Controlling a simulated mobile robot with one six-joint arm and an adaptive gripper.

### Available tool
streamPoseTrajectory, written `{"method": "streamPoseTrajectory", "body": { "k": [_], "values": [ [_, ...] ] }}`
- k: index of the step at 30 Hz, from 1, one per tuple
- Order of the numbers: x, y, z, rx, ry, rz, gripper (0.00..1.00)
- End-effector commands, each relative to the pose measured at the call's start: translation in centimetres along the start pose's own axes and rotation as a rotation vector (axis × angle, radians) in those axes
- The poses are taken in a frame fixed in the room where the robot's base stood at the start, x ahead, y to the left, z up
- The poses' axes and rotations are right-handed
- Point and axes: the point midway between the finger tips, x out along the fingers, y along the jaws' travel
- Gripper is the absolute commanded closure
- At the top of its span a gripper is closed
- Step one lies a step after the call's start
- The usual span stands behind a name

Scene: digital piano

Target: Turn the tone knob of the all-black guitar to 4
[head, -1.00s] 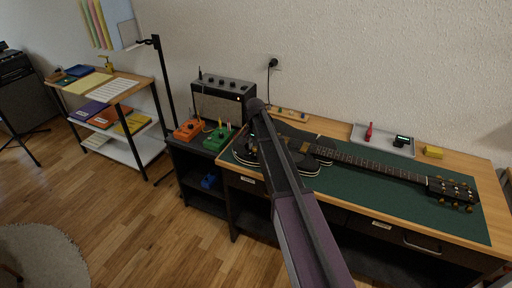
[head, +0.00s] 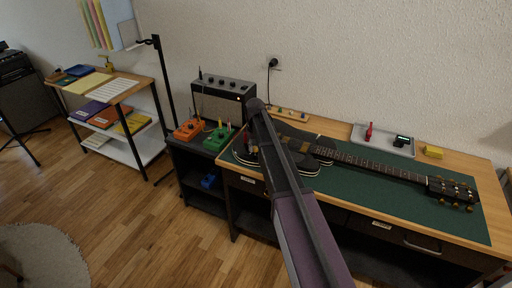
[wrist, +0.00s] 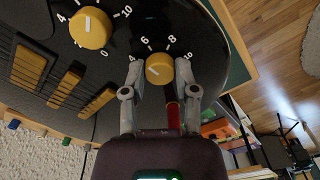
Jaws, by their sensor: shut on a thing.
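The black guitar (head: 300,156) with pale edging lies on the green mat (head: 452,224), its neck to the right. In the wrist view its dark body (wrist: 122,60) fills the upper left. My gripper (wrist: 159,67) is shut on a small gold knob (wrist: 159,72), one finger on each side. A second gold knob (wrist: 90,30) sits to the left, untouched. In the head view my arm hides the gripper and knobs.
Orange (head: 188,129) and green (head: 217,138) pedals sit by the amplifier (head: 222,100). A tray (head: 382,139) stands behind the guitar neck.

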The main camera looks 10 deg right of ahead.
Motion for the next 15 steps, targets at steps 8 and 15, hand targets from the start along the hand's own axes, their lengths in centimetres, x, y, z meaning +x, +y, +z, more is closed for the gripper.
{"method": "streamPoseTrajectory", "body": {
  "k": [8, 15],
  "values": [
    [0.05, -0.15, 0.28, -0.254, -0.006, -0.004, 1.00],
    [0.05, -0.15, 0.27, -0.420, -0.005, -0.005, 1.00]
  ]
}}
